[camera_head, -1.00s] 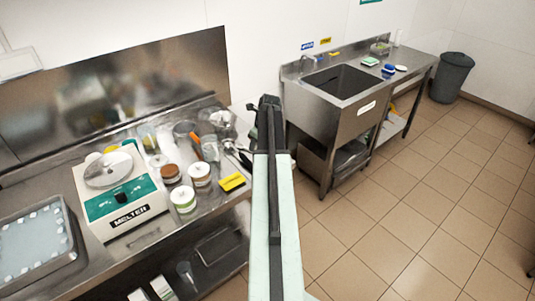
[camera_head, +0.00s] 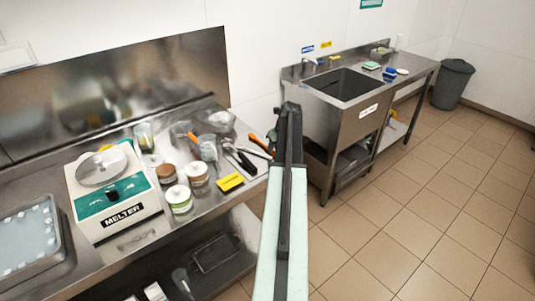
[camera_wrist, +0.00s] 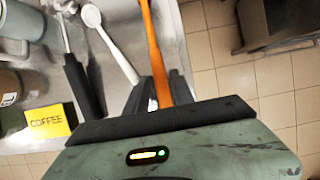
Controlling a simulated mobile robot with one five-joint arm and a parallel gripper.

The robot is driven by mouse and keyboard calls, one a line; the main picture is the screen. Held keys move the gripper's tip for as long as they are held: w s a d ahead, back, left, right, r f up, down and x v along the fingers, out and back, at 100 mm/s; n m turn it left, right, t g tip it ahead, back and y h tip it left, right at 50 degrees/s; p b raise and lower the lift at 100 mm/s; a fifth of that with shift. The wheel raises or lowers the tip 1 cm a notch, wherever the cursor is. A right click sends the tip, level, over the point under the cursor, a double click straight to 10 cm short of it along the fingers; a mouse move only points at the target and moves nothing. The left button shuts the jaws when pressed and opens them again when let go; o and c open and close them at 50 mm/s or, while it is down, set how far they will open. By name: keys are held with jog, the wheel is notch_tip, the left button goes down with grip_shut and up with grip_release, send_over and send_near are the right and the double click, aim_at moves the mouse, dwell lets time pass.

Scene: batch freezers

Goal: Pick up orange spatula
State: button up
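The orange spatula shows in the wrist view as a long orange handle (camera_wrist: 153,45) running down between the two dark fingers of my gripper (camera_wrist: 160,88). In the head view an orange handle (camera_head: 258,144) shows just left of my gripper (camera_head: 284,112), at the counter's right end. The fingers stand on either side of the handle; I cannot tell whether they press on it. The spatula's far end is outside the wrist view. Another orange-handled tool (camera_head: 193,137) stands farther left among the containers.
A white spoon (camera_wrist: 110,45) and a black-handled tool (camera_wrist: 82,85) lie left of the spatula. A sink unit (camera_head: 345,115) stands right, beyond a gap.

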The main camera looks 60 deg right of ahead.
jog(key=shift+x, duration=0.9)
jog(key=shift+r, duration=0.2)
jog(key=shift+f, duration=0.15)
grip_shut()
notch_tip(320, 180, up, 11)
jog(key=p, duration=1)
jog(key=shift+s+f, duration=0.15)
jog(key=shift+f, duration=0.05)
